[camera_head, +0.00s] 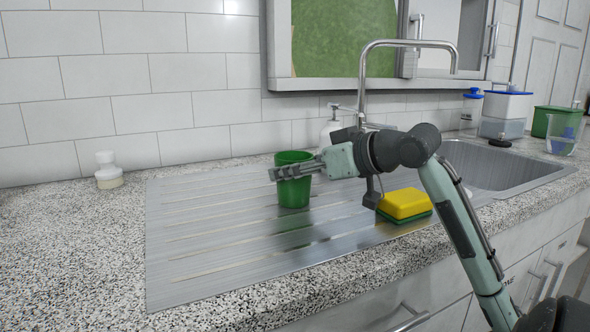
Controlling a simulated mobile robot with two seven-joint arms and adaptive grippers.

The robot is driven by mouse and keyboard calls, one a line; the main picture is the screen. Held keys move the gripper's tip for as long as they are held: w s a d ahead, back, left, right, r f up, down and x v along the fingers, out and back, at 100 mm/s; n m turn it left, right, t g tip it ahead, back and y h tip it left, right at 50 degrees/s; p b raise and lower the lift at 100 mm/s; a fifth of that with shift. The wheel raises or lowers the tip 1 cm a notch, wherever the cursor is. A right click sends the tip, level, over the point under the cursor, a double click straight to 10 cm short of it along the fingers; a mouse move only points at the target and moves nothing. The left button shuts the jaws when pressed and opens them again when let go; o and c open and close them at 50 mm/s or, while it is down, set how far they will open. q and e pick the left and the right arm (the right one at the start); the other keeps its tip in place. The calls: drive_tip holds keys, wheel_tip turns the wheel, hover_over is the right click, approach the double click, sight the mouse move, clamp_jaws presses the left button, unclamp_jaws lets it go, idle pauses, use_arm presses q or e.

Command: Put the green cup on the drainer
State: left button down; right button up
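The green cup (293,193) is upright over the ribbed metal drainer (215,240), near its back middle. My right gripper (280,174) comes in from the right with its fingers across the upper part of the cup, and it looks shut on it. The far finger is mostly hidden by the cup. A dark green reflection shows on the metal below the cup with a small gap, so the cup looks slightly above the surface. My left gripper is not in view.
A yellow and green sponge (405,204) lies on the drainer's right side, beside my forearm. The tap (363,80) and a white soap dispenser (331,126) stand behind. A white bottle (108,172) stands left on the counter. The drainer's left half is clear.

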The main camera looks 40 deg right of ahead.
drive_tip(key=shift+f, duration=0.1)
drive_tip(key=o, duration=1.2)
drive_tip(key=shift+c, duration=0.2)
drive_tip(key=shift+r, duration=0.25)
drive_tip(key=a+v, duration=0.1)
drive_tip(key=v, duration=1.1)
drive_tip(key=shift+d, duration=0.45)
